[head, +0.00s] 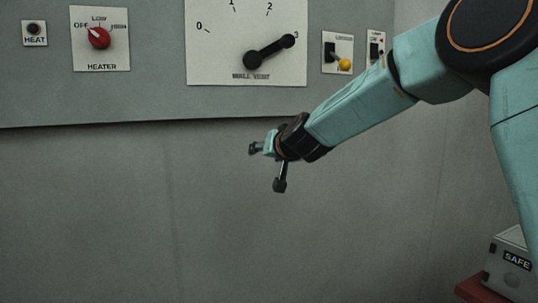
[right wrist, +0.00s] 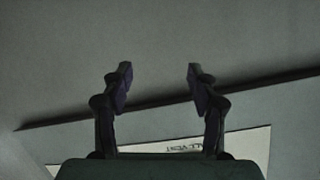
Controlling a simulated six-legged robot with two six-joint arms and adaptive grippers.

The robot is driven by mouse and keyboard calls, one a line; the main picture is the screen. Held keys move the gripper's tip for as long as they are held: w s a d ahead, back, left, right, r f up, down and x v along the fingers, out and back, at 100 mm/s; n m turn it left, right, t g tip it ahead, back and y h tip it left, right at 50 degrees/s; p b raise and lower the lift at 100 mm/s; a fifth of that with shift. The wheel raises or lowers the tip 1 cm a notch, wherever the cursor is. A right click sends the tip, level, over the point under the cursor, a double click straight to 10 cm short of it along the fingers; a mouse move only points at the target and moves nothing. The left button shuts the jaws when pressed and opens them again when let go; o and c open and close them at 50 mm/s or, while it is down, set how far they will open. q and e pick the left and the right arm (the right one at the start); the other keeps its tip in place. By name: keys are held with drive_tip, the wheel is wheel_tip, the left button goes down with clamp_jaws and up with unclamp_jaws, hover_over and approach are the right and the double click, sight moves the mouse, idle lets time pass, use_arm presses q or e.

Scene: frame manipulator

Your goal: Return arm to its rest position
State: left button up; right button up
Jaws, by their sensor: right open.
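My right arm comes in from the right in the head view. Its gripper (head: 266,167) hangs below the lower edge of the grey control panel (head: 155,95), in front of the bare wall. The fingers are spread apart with nothing between them. In the right wrist view the two fingers of the right gripper (right wrist: 160,75) stand wide apart and empty. Behind them show the panel's lower edge and part of the white dial plate (right wrist: 240,146). My left gripper is in neither view.
The panel carries a red heater knob (head: 99,38), a black dial pointer (head: 268,52) pointing near 3, a switch with a yellow tip (head: 345,64) and a small HEAT button (head: 34,30). The lower wall is clear.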

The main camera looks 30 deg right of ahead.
drive_tip(key=s+a+f+n+g+b, duration=0.1)
drive_tip(key=s+a+f+g+b, duration=0.3)
drive_tip(key=f, duration=0.9)
drive_tip(key=s+a+f+t+y+b, duration=0.15)
drive_tip(key=s+f, duration=0.45)
drive_tip(key=f, duration=0.7)
drive_tip(key=s+a+f+n+g+b, duration=0.15)
drive_tip(key=s+a+f+g, duration=0.35)
drive_tip(key=f, duration=0.9)
drive_tip(key=s+a+f+n+g+b, duration=0.1)
drive_tip(key=s+f+b, duration=0.4)
drive_tip(key=s+f, duration=1)
drive_tip(key=s+a+f+n+g+b, duration=0.1)
drive_tip(key=s+a+f+g+b, duration=0.2)
drive_tip(key=s+f, duration=1.2)
drive_tip(key=s+g+y+b, duration=0.1)
drive_tip(key=s+g+b, duration=0.1)
drive_tip(key=s, duration=0.4)
drive_tip(key=shift+f+b, duration=0.25)
drive_tip(key=shift+b, duration=0.55)
drive_tip(key=shift+n+g, duration=0.25)
drive_tip(key=shift+w, duration=0.1)
